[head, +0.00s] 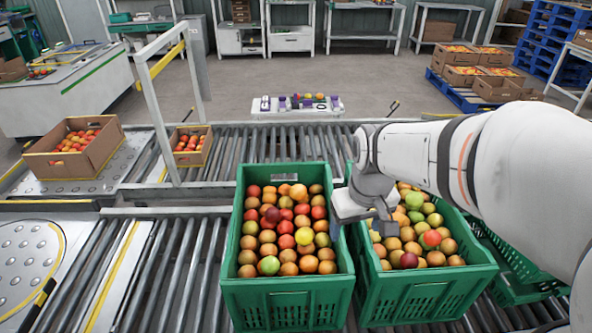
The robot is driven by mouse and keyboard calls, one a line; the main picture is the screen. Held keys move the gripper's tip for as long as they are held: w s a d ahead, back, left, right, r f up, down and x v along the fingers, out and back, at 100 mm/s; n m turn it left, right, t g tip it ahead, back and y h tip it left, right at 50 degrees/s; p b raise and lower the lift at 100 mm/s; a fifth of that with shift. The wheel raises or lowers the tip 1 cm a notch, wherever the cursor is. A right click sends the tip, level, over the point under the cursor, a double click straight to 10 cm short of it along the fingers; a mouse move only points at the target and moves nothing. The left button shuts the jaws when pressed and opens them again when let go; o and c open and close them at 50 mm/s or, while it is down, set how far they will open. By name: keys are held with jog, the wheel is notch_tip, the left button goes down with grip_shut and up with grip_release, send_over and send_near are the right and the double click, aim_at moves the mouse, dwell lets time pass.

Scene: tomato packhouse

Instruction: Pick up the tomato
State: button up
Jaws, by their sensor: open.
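Tomatoes fill two green crates on the roller conveyor. The left crate (288,289) holds red, orange and brownish tomatoes (287,227), with one yellow tomato (322,240) and one green tomato (269,265) near its front. The right crate (425,293) holds mostly brownish-orange tomatoes, with some green ones, a red one (432,238) and a dark red one (409,260). Which tomato is meant cannot be told. My gripper (364,222) is open over the left side of the right crate, near the gap between the crates. My arm hides the right crate's back part.
Another green crate (515,291) sits partly hidden at the right. A metal post (153,110) rises left of the crates. The rollers left of the crates are clear.

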jog(key=w+a+f+n+g+b, duration=0.1)
jog(key=w+a+f+n, duration=0.15)
jog(key=w, duration=0.25)
jog(key=w+a+f+n, duration=0.1)
jog(key=w+a+f, duration=0.1)
jog(key=w+f, duration=0.25)
jog(key=n, duration=0.2)
send_over(303, 232)
jog(key=s, duration=0.1)
jog(key=shift+g, duration=0.4)
jog(key=f, duration=0.6)
jog(key=shift+s+d+f+b, duration=0.1)
jog(key=shift+s+f+b, duration=0.1)
jog(key=shift+b, duration=0.15)
jog(key=f, duration=0.2)
jog(key=w+f, duration=0.1)
jog(key=f, duration=0.5)
jog(key=shift+w, duration=0.25)
jog(key=shift+f, duration=0.3)
jog(key=c, duration=0.8)
